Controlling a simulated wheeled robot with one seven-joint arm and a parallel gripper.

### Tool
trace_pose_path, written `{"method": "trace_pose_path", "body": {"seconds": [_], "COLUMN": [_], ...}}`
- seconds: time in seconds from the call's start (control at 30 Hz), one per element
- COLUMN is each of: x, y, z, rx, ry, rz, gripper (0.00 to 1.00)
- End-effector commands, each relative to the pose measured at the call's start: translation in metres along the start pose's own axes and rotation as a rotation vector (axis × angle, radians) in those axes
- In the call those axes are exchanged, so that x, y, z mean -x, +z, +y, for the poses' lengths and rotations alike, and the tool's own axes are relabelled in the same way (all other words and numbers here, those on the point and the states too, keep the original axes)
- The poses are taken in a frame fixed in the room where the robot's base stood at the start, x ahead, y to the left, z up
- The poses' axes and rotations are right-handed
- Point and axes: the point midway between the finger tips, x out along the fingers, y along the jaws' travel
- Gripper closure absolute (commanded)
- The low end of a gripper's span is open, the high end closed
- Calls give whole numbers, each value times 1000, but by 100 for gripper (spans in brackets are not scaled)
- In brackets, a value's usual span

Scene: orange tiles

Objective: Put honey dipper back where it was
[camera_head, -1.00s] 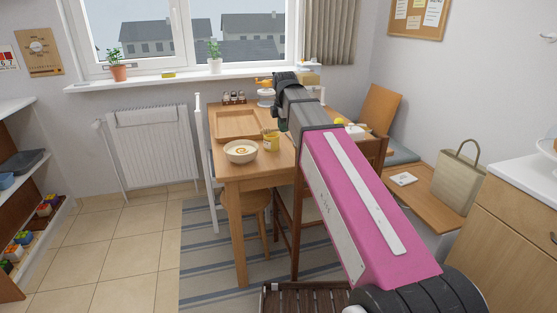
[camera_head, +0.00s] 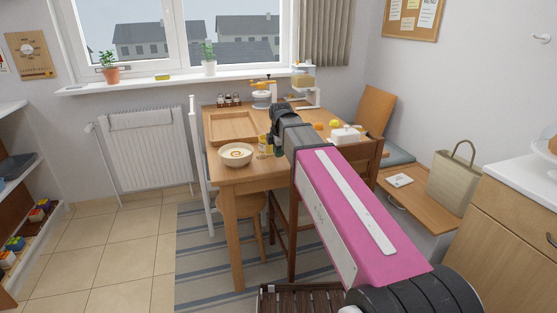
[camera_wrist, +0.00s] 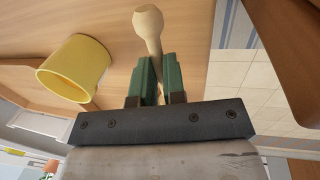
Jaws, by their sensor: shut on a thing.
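My gripper (camera_wrist: 157,70) is shut on the wooden honey dipper (camera_wrist: 149,28), with its pale knobbed part sticking out past the green fingers. The rest of the dipper is hidden by the fingers. In the wrist view a yellow pot (camera_wrist: 75,68) is beside the gripper at left, apart from the dipper, with its open rim showing. In the head view the yellow pot (camera_head: 262,143) stands on the wooden table (camera_head: 235,176), right of the bowl and partly hidden by my gripper (camera_head: 278,150). The dipper is too small to make out there.
A white bowl (camera_head: 236,154) stands near the table's front left edge. Behind it is a wooden tray (camera_head: 232,127). A white butter dish (camera_head: 345,134) and yellow fruit (camera_head: 334,124) are right of my arm. A chair (camera_head: 362,158) is pushed close at the right.

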Motion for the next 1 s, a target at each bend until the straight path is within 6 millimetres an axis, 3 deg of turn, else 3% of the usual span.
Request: {"method": "trace_pose_path", "body": {"seconds": [0.3,0.67,0.7,0.77,1.0], "x": [-33,-36,-36,-36,-36], "y": [-1,-1,-1,-1,-1], "z": [-7,-7,-7,-7,-7], "rx": [0,0,0,0,0], "ry": [-2,-1,0,0,-1], "rz": [0,0,0,0,0], "gripper": [100,100,79,64,64]}}
